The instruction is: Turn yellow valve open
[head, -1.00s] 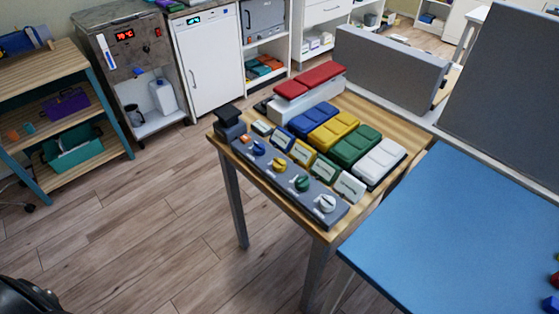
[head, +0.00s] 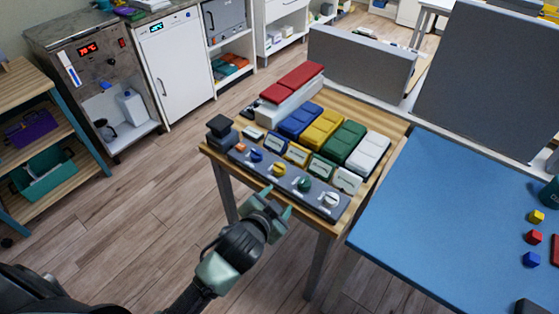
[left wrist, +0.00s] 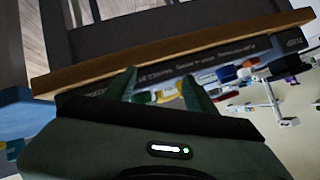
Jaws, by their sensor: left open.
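The yellow valve (head: 279,169) is a small round knob on a dark grey valve panel (head: 245,160) along the front of a wooden table. It sits between a blue valve (head: 256,155) and a green valve (head: 304,184). My left gripper (head: 278,201) is open and empty, just in front of the panel's near edge, apart from the yellow valve. In the left wrist view my left gripper (left wrist: 160,90) shows spread fingers facing the table edge, with small yellow shapes between them; I cannot tell which is the valve. My right gripper is not in view.
A white valve (head: 331,200) is at the panel's right end. Label cards and coloured pads (head: 322,130) stand behind the panel. A blue-topped table (head: 440,210) with small coloured blocks is at the right. The floor at left is clear.

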